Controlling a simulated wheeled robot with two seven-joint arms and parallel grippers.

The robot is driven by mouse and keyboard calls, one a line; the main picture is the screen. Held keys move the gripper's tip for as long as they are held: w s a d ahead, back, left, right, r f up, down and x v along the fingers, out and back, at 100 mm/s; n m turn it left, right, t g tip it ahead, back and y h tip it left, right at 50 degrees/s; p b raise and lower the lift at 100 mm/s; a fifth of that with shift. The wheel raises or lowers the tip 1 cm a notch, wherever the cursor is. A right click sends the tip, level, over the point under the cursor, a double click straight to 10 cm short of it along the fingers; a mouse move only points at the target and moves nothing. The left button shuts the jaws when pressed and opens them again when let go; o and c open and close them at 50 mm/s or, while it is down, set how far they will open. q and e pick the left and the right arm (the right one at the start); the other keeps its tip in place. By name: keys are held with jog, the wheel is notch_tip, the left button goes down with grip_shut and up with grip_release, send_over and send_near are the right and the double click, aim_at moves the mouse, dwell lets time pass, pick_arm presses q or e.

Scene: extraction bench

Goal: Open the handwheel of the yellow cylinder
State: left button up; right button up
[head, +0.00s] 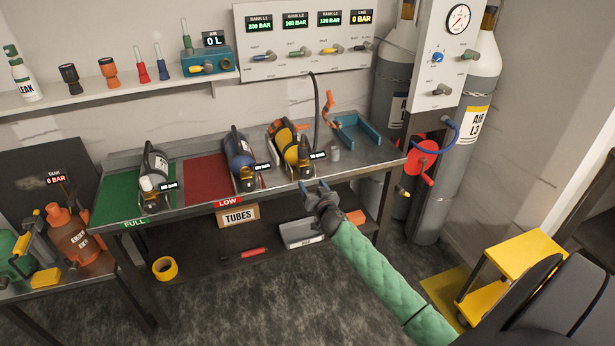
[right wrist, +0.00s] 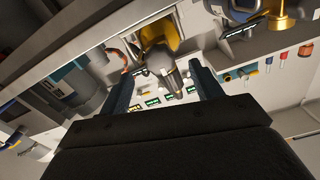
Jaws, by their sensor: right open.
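The yellow cylinder (head: 291,148) lies on the bench at the right end of the row, its valve end toward the front edge. Its brass valve (head: 305,172) is at the near end; the handwheel is too small to make out clearly in the head view. My right gripper (head: 314,187) is open and empty, just in front of the bench edge, close to that valve. In the right wrist view, yellow shows (right wrist: 162,32) beyond the open fingers, and a dark grey knob-like part (right wrist: 164,66) stands between them, apparently untouched. My left gripper is out of view.
A gauge panel (head: 436,60) and a red reel (head: 424,156) stand right of the bench (head: 378,157).

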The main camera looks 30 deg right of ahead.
aim_at(308, 176)
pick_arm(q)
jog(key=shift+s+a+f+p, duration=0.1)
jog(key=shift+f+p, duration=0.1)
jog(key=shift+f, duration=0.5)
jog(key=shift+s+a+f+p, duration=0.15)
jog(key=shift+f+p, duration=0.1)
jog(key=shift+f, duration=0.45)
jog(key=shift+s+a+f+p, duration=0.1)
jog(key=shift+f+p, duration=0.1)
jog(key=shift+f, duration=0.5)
pick_arm(e)
jog(key=shift+x, duration=2.75)
jog(key=shift+d, duration=0.1)
jog(key=c, duration=1)
